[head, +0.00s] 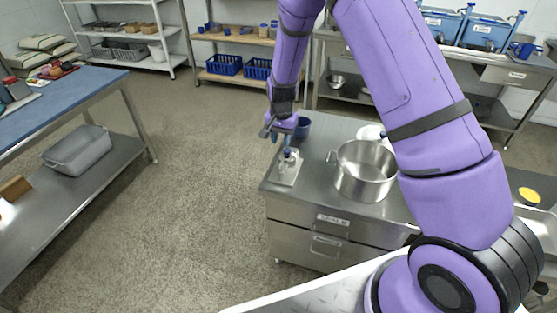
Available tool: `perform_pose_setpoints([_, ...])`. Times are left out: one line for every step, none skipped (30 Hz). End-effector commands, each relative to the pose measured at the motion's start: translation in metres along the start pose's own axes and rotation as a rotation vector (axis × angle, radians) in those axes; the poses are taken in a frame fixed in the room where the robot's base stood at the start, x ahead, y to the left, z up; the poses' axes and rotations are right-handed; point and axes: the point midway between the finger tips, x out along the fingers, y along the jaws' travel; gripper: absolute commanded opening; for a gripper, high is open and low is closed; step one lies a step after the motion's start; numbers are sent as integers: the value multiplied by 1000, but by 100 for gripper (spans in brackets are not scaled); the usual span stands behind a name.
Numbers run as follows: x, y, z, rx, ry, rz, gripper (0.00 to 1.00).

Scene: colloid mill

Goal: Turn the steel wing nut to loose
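My gripper (279,134) points down over the left part of a steel cabinet top (317,157). I cannot tell whether my gripper touches the fixture.
A large steel pot (364,174) stands right of the fixture. A dark blue cup (303,127) stands close behind my gripper. The cabinet has labelled drawers (326,238) in front. A blue-topped bench (60,95) is at the left, with open floor (190,180) between.

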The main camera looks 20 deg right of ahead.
Motion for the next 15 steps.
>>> perform_pose_setpoints([4, 0, 0, 1, -1, 2, 32])
perform_pose_setpoints([6, 0, 0, 2, -2, 3, 32])
perform_pose_setpoints([9, 0, 0, 2, -2, 3, 32])
perform_pose_setpoints([12, 0, 0, 2, -2, 3, 32])
perform_pose_setpoints([15, 0, 0, 2, -2, 3, 32])
perform_pose_setpoints([21, 1, 0, 2, -2, 4, 32])
perform_pose_setpoints([26, 1, 0, 2, -3, 4, 32])
perform_pose_setpoints([31, 1, 0, 2, -3, 4, 32])
perform_pose_setpoints([38, 1, 0, 2, -3, 4, 32])
perform_pose_setpoints([44, 1, 0, 2, -3, 4, 32])
perform_pose_setpoints([49, 0, 0, 1, -3, 4, 32])
perform_pose_setpoints([56, 1, 1, 1, -3, 4, 32])
perform_pose_setpoints([62, 0, 0, 1, -3, 4, 32])
perform_pose_setpoints([67, 0, 0, 1, -2, 3, 32])
perform_pose_setpoints([73, 1, 0, 1, -3, 3, 32])
